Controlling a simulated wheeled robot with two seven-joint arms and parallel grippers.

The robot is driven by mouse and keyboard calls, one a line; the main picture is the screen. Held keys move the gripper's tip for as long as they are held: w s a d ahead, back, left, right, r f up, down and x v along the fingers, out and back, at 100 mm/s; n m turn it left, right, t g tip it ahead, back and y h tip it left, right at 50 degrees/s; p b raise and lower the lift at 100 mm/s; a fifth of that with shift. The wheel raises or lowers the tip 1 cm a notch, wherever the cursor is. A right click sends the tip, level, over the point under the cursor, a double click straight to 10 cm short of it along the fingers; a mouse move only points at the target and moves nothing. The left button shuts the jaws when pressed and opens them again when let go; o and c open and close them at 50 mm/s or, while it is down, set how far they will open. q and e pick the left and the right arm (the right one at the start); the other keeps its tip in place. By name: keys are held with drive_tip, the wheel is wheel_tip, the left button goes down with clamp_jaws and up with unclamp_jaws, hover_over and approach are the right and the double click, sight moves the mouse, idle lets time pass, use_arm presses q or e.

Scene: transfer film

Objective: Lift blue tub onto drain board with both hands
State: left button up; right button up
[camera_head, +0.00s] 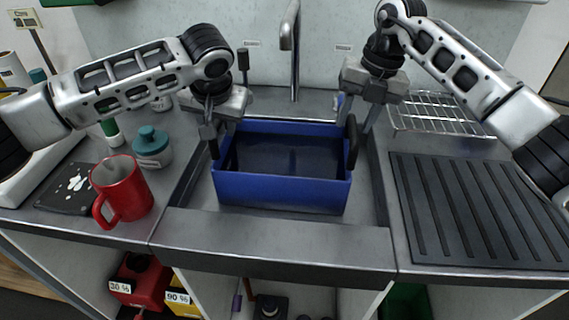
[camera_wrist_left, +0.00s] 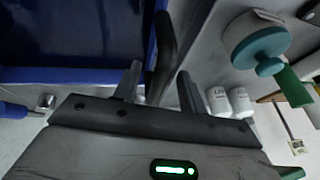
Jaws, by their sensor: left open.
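The blue tub (camera_head: 280,190) sits upright in the sink, with a dark interior and a black handle on each side. My left gripper (camera_head: 212,135) is open at the tub's left side. In the left wrist view the black handle (camera_wrist_left: 168,45) shows between its two fingers (camera_wrist_left: 158,88); the fingers do not appear closed on it. My right gripper (camera_head: 358,112) points down over the right handle (camera_head: 352,143), with its fingers apart, one on either side of the handle's top. The black ribbed drain board (camera_head: 470,205) lies bare on the counter right of the sink.
A faucet (camera_head: 290,45) rises behind the tub. A wire rack (camera_head: 440,112) stands behind the drain board. A red mug (camera_head: 122,190), a teal-lidded jar (camera_head: 152,147) and a dark spotted mat (camera_head: 72,188) are on the left counter. The sink's front rim (camera_head: 275,240) is raised.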

use_arm(q)
drive_tip(key=shift+x, duration=1.15)
use_arm(e)
drive_tip(key=shift+a+f, duration=0.25)
drive_tip(key=shift+f, duration=0.9)
use_arm(q)
drive_tip(key=shift+d, duration=0.1)
clamp_jaws()
use_arm(e)
clamp_jaws()
use_arm(q)
drive_tip(key=shift+w+r, duration=0.15)
drive_tip(key=shift+r, duration=0.25)
use_arm(e)
drive_tip(key=shift+w+r, duration=0.1)
drive_tip(key=shift+r, duration=0.25)
use_arm(q)
drive_tip(key=shift+w, duration=0.1)
use_arm(e)
drive_tip(key=shift+w, duration=0.1)
